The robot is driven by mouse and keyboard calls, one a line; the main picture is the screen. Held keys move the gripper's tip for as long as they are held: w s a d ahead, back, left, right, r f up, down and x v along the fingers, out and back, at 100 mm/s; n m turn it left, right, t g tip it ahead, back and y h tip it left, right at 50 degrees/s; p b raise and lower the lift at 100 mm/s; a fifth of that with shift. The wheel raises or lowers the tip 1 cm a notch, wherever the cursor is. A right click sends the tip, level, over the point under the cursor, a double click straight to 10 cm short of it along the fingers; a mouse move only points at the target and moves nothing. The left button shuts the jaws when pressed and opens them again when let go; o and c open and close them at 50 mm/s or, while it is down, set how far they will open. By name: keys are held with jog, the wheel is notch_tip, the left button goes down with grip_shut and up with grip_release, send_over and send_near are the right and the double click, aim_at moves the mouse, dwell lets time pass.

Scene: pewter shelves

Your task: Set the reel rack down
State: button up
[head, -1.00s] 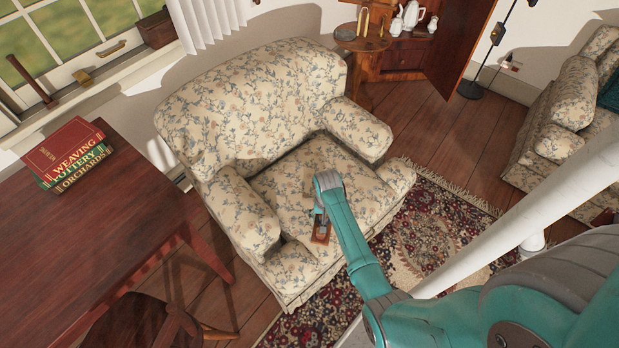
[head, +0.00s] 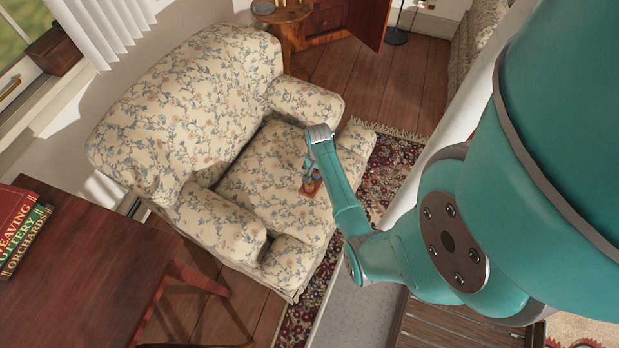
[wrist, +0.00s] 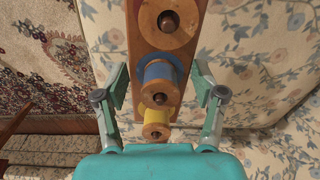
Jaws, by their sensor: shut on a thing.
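The reel rack (wrist: 119,50) is a wooden board with several wooden reels on pegs, one blue and one yellow at their middles. In the wrist view it lies between the two fingers of my gripper (wrist: 157,92), which is shut on it. In the head view the reel rack (head: 311,187) shows small and reddish-brown below my gripper (head: 310,170), partly hidden by my arm. It appears over the front part of the floral armchair's seat (head: 262,190). I cannot tell whether the rack touches the seat.
A dark wooden table (head: 75,275) with a stack of books (head: 20,235) stands at the left. A patterned rug (head: 398,160) lies right of the armchair. A round side table (head: 282,16) and a wooden cabinet (head: 345,15) stand behind. The seat's left part is clear.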

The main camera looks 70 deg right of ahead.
aim_at(316, 181)
jog(key=shift+f, duration=2.9)
jog(key=o, duration=1.8)
jog(key=shift+f, duration=0.1)
jog(key=shift+c, duration=0.2)
